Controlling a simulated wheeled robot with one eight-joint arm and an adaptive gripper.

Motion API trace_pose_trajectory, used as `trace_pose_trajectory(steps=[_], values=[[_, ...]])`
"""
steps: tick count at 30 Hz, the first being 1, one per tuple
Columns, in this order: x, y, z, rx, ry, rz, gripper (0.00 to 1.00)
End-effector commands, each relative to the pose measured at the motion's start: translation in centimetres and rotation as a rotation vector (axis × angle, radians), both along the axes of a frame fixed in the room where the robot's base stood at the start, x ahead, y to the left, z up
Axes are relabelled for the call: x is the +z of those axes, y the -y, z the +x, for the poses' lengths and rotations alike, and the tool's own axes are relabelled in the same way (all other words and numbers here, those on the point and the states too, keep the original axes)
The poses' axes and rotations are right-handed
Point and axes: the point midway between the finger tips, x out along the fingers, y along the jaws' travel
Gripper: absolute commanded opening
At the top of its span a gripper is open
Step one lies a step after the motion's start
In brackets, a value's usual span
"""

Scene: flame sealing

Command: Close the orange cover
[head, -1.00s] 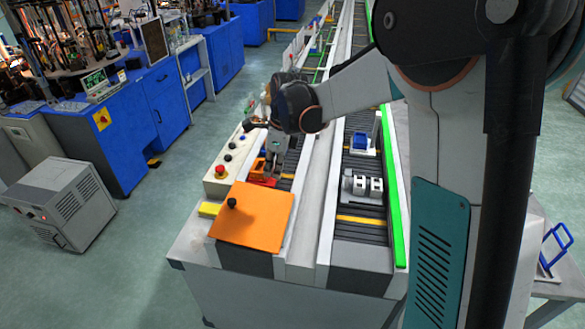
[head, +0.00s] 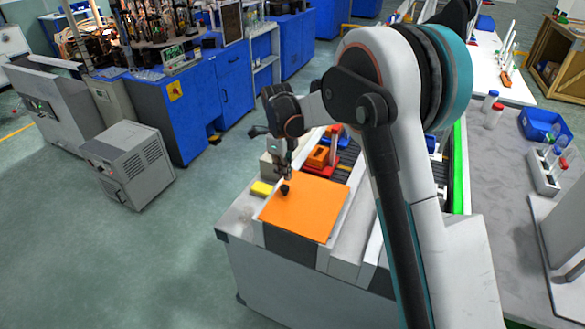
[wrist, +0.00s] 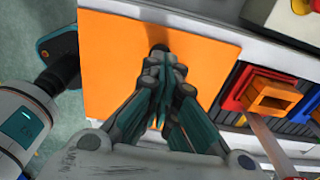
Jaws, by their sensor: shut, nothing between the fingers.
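The orange cover (head: 305,208) is a flat square panel lying on the near end of the conveyor machine. It has a black knob (head: 285,190) near its far left edge. In the wrist view the cover (wrist: 110,65) fills the upper left, and the knob (wrist: 158,49) shows just past my fingertips. My gripper (head: 288,177) is shut and empty, pointing down at the knob. In the wrist view its fingertips (wrist: 167,68) come together close beside the knob; I cannot tell whether they touch it.
An orange block in a red holder (head: 317,157) sits on the conveyor behind the cover. It also shows at the right in the wrist view (wrist: 270,98). A grey box (head: 128,165) stands on the floor at left.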

Motion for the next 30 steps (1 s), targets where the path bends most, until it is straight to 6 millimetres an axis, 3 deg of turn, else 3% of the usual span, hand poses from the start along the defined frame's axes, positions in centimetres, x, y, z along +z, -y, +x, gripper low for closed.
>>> trace_pose_trajectory(steps=[4,12,30], values=[[-1.8,-0.7,0.4,0.001,0.0,0.0,0.0],[-3.1,-1.2,0.7,0.0,0.0,0.0,0.0],[-3.2,-1.1,0.7,0.0,0.0,0.0,0.0]])
